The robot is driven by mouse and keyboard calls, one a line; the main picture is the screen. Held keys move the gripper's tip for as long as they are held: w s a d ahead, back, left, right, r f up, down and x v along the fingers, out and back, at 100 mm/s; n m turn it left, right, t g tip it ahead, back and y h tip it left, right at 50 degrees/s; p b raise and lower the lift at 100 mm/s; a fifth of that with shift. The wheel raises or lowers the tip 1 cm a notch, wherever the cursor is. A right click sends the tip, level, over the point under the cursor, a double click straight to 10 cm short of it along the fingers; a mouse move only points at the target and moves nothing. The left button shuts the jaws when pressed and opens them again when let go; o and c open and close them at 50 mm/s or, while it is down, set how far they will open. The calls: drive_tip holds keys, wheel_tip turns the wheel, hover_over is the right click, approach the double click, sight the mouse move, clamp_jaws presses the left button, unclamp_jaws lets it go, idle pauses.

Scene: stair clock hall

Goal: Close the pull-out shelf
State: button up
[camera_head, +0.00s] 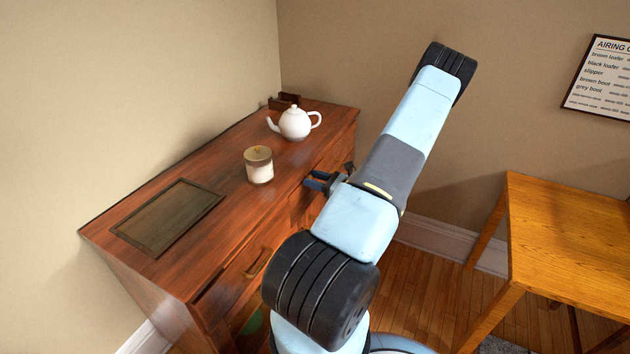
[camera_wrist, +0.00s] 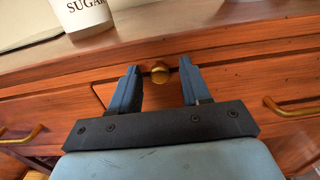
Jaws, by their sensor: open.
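A reddish wooden dresser (camera_head: 235,225) stands against the wall on the left. In the wrist view, a round brass knob (camera_wrist: 160,72) sits on the dresser front just under the top edge. I take it for the pull-out shelf's knob; how far the shelf stands out cannot be told. My gripper (camera_wrist: 159,75) is open, with one blue finger on each side of the knob, pointing at the dresser front. Contact with the knob cannot be told. In the head view my gripper (camera_head: 317,182) is at the dresser's front edge, and my arm hides part of that front.
On the dresser top are a white teapot (camera_head: 295,123), a lidded canister (camera_head: 258,166), marked SUGAR in the wrist view (camera_wrist: 82,14), and a flat dark panel (camera_head: 170,216). Brass handles (camera_head: 258,263) stick out below. A wooden table (camera_head: 570,240) stands to the right, with floor between.

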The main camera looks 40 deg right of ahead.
drive_tip(key=shift+s, duration=0.1)
drive_tip(key=v, duration=1.3)
drive_tip(key=shift+s, duration=0.25)
drive_tip(key=shift+d, duration=0.1)
drive_tip(key=w+a+r+n+g+y, duration=0.2)
drive_tip(key=w+a+r+n+g, duration=0.4)
drive_tip(key=a+r+n, duration=0.45)
drive_tip(key=w+a+r+n+g+y, duration=0.2)
drive_tip(key=w+a+r+n+g, duration=0.2)
drive_tip(key=a+r+n+g, duration=0.65)
drive_tip(key=s+a+r+n+t+h, duration=0.2)
drive_tip(key=s+a+r+n+h, duration=0.2)
drive_tip(key=s+a+r, duration=0.3)
drive_tip(key=s+a+r+n+t+h, duration=0.3)
drive_tip(key=s+a+r+n+h, duration=0.2)
drive_tip(key=a+r, duration=0.8)
drive_tip(key=shift+s+a+n+h, duration=0.3)
drive_tip(key=shift+s+a+n, duration=0.65)
drive_tip(key=shift+a+n, duration=0.25)
